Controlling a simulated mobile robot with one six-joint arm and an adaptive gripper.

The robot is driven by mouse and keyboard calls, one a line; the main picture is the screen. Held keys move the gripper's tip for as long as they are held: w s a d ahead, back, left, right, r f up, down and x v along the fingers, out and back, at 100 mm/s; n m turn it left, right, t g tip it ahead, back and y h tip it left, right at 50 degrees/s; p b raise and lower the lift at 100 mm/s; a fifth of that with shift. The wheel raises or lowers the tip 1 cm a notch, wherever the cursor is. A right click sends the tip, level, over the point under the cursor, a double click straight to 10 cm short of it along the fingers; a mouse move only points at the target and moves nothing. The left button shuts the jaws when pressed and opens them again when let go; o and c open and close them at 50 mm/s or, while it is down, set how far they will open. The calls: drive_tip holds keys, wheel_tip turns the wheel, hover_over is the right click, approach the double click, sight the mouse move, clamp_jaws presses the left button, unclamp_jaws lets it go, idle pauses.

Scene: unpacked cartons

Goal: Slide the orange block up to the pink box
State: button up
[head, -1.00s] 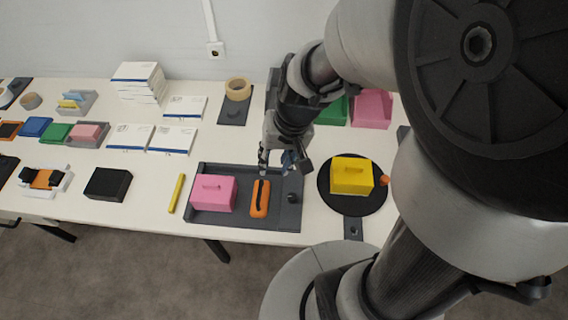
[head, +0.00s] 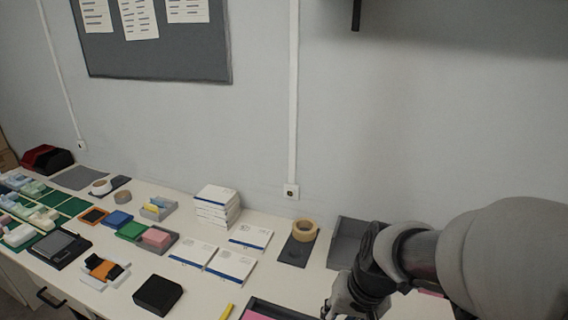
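Only a sliver of the pink box (head: 256,316) shows at the bottom edge of the head view, inside the dark grey tray (head: 280,306). The rest of the box and most of the tray are cut off. The orange block is out of the picture now; a second ago it lay in this tray, just right of the pink box with a gap between them. My gripper (head: 330,312) is at the bottom edge, right of the tray's visible corner, and partly cut off. Its fingertips are too small and cropped to show whether it is open.
A yellow stick (head: 227,312) lies left of the tray. A grey bin (head: 347,240) is behind my arm.

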drive_tip(key=w+f+m+g+p, duration=0.1)
drive_tip(key=w+f+m+p, duration=0.15)
drive_tip(key=w+f, duration=0.5)
drive_tip(key=a+f+b, duration=0.1)
drive_tip(key=f+b, duration=0.1)
drive_tip(key=f, duration=0.3)
drive_tip(key=a+f+b, duration=0.1)
drive_tip(key=f, duration=0.5)
drive_tip(key=w+a+f+b, duration=0.1)
drive_tip(key=f+b, duration=0.1)
drive_tip(key=f, duration=0.4)
drive_tip(key=shift+b, duration=0.35)
drive_tip(key=shift+c, duration=0.5)
clamp_jaws()
